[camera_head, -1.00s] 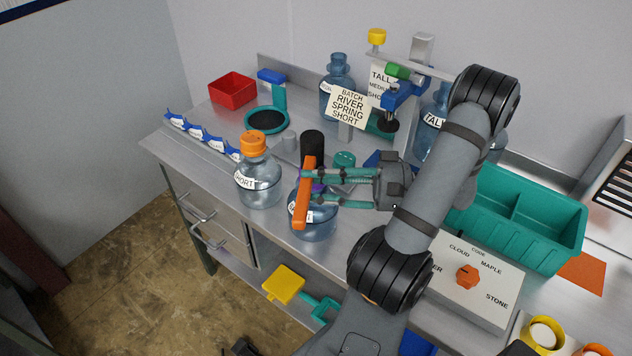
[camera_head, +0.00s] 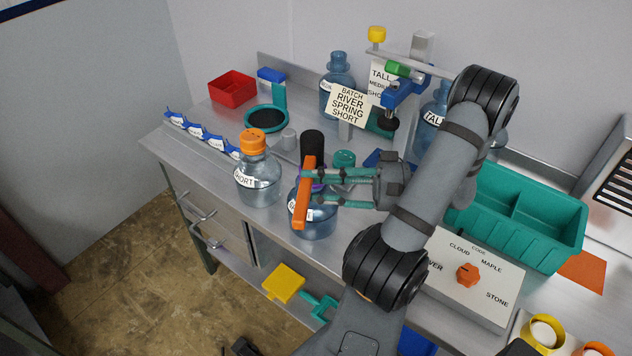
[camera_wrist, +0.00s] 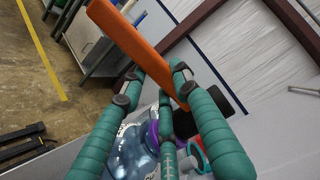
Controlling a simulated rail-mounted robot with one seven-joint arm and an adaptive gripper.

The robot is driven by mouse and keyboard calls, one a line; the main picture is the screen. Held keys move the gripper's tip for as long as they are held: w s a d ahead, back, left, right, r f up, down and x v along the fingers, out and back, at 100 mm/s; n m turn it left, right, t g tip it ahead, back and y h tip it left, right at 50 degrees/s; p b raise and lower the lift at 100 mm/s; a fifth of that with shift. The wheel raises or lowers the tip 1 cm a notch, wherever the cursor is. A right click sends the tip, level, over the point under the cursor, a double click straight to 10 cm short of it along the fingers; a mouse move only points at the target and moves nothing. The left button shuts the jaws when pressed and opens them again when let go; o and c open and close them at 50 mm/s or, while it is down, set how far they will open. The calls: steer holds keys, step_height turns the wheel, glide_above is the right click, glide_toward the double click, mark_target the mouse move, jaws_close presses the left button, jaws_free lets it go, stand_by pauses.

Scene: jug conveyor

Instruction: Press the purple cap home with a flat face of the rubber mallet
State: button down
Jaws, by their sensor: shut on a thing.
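My gripper (camera_head: 325,187) is shut on the orange handle of the rubber mallet (camera_head: 304,205). The mallet's black head (camera_head: 312,143) is at the far end of the handle. In the wrist view the handle (camera_wrist: 135,42) crosses between the fingers, with the black head (camera_wrist: 222,97) at right. A blue jug (camera_head: 315,226) stands under the fingers and handle. The purple cap (camera_wrist: 152,136) is at this jug's top, partly hidden by fingers; only a sliver shows in the head view. The head is apart from the cap, off to its far side. How deep the cap sits cannot be told.
A short jug with an orange cap (camera_head: 252,142) stands just left. A teal bin (camera_head: 540,225) and a dial panel (camera_head: 485,285) lie right. The bench's front edge is close.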

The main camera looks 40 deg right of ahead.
stand_by(0.4)
step_height(320, 180, up, 7)
steer(key=p, duration=0.6)
stand_by(0.4)
